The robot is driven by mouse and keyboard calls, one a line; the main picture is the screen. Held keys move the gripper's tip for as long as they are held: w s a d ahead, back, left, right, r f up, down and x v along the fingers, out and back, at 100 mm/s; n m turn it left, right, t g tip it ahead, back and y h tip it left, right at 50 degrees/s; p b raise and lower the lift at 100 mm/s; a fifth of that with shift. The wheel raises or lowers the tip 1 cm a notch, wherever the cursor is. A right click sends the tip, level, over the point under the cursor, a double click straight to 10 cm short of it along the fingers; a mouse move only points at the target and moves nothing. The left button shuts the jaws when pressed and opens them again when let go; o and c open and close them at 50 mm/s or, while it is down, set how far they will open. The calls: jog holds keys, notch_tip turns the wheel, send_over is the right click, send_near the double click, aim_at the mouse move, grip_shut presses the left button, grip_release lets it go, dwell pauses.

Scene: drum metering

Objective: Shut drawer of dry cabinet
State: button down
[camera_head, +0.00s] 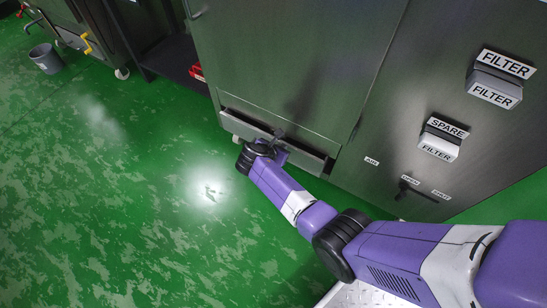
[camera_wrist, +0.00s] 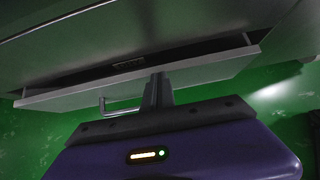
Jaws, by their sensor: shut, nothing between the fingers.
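The dry cabinet (camera_head: 290,60) is a large grey metal cabinet. Its low drawer (camera_head: 305,158) stands partly out at the bottom, and the drawer front (camera_wrist: 205,75) shows in the wrist view with a dark gap behind it. A bent bar handle (camera_wrist: 118,109) is on the drawer front. My gripper (camera_head: 279,133) is at the drawer front, near its middle. In the wrist view its shut, empty fingers (camera_wrist: 157,82) overlap the drawer front, to the right of the handle. I cannot tell whether they touch it. My wrist hides part of the drawer in the head view.
To the right are panels with two FILTER boxes (camera_head: 493,92) (camera_head: 437,148) and a small black lever (camera_head: 404,187). A dark shelf unit (camera_head: 175,58) with a red item (camera_head: 197,73) stands left of the cabinet. A grey bucket (camera_head: 45,60) is far left. The green floor is clear.

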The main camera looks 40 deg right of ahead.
jog(key=shift+w+d, duration=0.15)
jog(key=shift+d, duration=0.4)
jog(key=shift+w+d, duration=0.15)
jog(key=shift+d, duration=0.35)
jog(key=shift+d, duration=0.1)
